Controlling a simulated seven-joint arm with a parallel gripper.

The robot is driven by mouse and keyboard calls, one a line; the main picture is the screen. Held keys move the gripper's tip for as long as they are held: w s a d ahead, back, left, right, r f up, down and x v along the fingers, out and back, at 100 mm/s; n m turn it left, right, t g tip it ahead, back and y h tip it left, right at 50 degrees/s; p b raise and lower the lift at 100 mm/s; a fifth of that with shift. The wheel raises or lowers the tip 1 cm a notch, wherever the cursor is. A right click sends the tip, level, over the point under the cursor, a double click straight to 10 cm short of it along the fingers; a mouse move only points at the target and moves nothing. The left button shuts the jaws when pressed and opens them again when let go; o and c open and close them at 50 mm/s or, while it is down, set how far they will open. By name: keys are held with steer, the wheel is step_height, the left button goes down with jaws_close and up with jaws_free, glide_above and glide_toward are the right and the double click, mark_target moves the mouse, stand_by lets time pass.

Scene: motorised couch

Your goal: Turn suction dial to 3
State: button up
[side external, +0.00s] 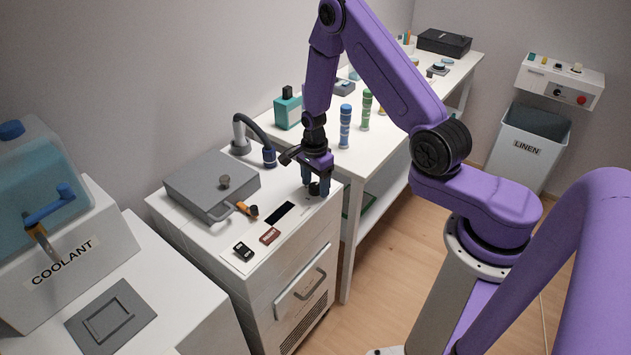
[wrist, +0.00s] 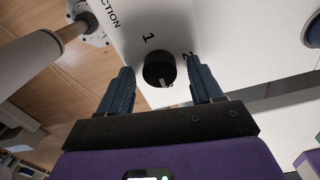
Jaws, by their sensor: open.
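The suction dial is a round black knob (wrist: 158,68) on a white panel, seen in the wrist view between my fingers. A pale mark on its rim faces the gripper side. The printed numbers "1" and "2" show beside it, with part of a word ending in "CTION"; no 3 is visible. In the side external view the dial (side external: 315,189) is a small dark shape at the right of the white cabinet top (side external: 232,243), partly hidden by the fingers. My gripper (wrist: 163,90) is open, pointing down, its blue fingers either side of the knob with gaps.
A grey lidded box (side external: 205,185), a dark hose (side external: 257,132), a black display (side external: 280,213), a red label (side external: 270,236) and a black switch (side external: 243,252) are on the cabinet. The coolant tank (side external: 40,190) stands left. A bench (side external: 400,97) with bottles is behind.

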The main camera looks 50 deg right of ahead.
mark_target(314, 185)
step_height(314, 185, up, 18)
steer(key=shift+w+f, duration=0.25)
stand_by(0.5)
